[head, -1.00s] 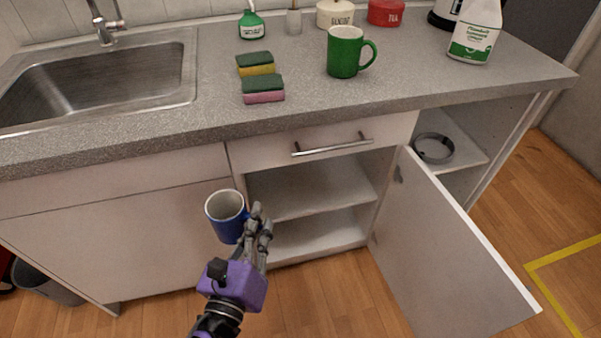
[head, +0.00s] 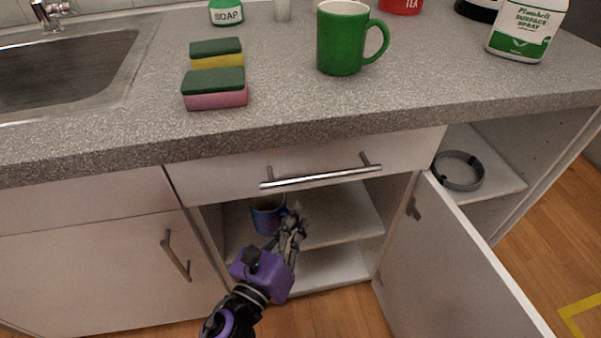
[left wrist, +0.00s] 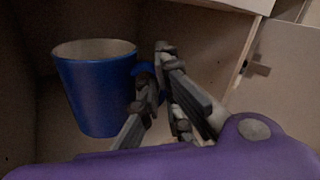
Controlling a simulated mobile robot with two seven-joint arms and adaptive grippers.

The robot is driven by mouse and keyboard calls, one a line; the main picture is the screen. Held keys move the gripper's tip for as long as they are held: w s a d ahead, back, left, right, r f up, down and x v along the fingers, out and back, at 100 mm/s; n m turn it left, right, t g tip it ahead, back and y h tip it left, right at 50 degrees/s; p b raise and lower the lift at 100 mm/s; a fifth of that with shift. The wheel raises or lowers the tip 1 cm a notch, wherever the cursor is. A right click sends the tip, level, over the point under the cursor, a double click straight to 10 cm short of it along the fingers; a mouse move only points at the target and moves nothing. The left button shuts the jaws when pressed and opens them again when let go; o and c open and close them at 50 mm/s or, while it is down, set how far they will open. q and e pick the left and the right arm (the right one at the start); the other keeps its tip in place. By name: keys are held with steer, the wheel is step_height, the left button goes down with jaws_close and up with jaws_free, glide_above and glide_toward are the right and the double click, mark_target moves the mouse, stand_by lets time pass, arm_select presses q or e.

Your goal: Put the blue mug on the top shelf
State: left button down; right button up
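The blue mug (head: 267,214) is inside the open cupboard under the counter, upright, at the left of the upper shelf (head: 345,215). Its top is partly hidden by the drawer front's shadow, and I cannot tell whether its base touches the shelf. My left gripper (head: 291,228) is at the mug's right side. In the left wrist view the mug (left wrist: 95,88) stands upright left of the fingers (left wrist: 155,92), which are closed around its handle (left wrist: 148,72). My right gripper is not in view.
The open cupboard door (head: 470,260) stands to the right. A drawer handle (head: 320,177) sticks out just above the opening. The shelf's right part is clear.

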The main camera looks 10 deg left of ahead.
arm_select(q)
steer(key=w+d+f+b, duration=0.1)
steer(key=w+f+b, duration=0.2)
steer(key=w+f, duration=0.1)
steer(key=w+d+f+b, duration=0.2)
steer(key=w+f+b, duration=0.1)
steer(key=w+f, duration=0.1)
steer(key=w+d+f+b, duration=0.2)
steer(key=w+f+b, duration=0.1)
steer(key=w+f, duration=0.1)
steer(key=shift+w+d+f, duration=0.2)
steer(key=shift+w+f, duration=0.2)
steer(key=shift+f, duration=0.05)
steer(key=shift+r, duration=0.1)
steer(key=c, duration=2.4)
jaws_free()
steer(key=shift+f, duration=0.2)
steer(key=o, duration=0.4)
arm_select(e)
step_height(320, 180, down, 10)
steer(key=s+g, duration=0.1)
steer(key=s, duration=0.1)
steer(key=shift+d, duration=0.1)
